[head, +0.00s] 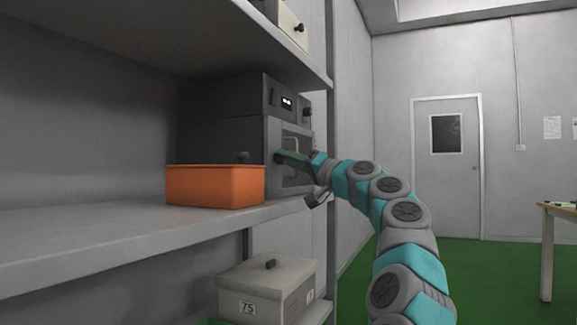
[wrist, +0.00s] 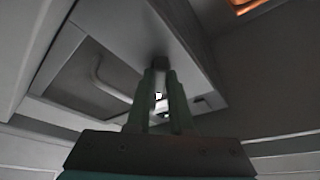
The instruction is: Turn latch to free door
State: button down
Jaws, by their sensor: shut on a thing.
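A dark grey oven-like machine (head: 222,140) stands on the shelf. Its door (head: 303,133) with a bar handle faces right; the handle (wrist: 98,72) and dark window also show in the wrist view. The door appears closed. A small dark latch knob (head: 279,158) sits near the door's edge; it also shows in the wrist view (wrist: 160,62). My gripper (head: 284,158) reaches in from the right, with its green fingers shut on the latch; its fingertips also show in the wrist view (wrist: 161,76). The fingers partly hide the latch, so its exact angle is hard to tell.
An orange bin (head: 215,187) stands on the shelf (head: 110,237) close in front of the machine. A lidded box (head: 255,292) marked 75 sits below. An upper shelf (head: 215,38) hangs overhead. Floor to the right is open, with a table (head: 546,250) at the edge.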

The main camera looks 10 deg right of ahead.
jog(key=shift+w+f+n+g+y+p, duration=0.1)
jog(key=shift+n+g+y+p, duration=0.65)
jog(key=shift+n, duration=1.25)
jog(key=shift+w+n+g+y+p, duration=0.1)
jog(key=shift+n+g+y+p, duration=0.7)
jog(key=shift+n, duration=1.2)
jog(key=shift+w+f+n+g+y+p, duration=0.1)
jog(key=shift+n+g+y+p, duration=0.3)
jog(key=shift+n+y, duration=1.15)
jog(key=shift+s+n+h, duration=0.1)
jog(key=shift+n+h, duration=0.4)
jog(key=shift+n, duration=0.15)
jog(key=c, duration=0.8)
grip_release()
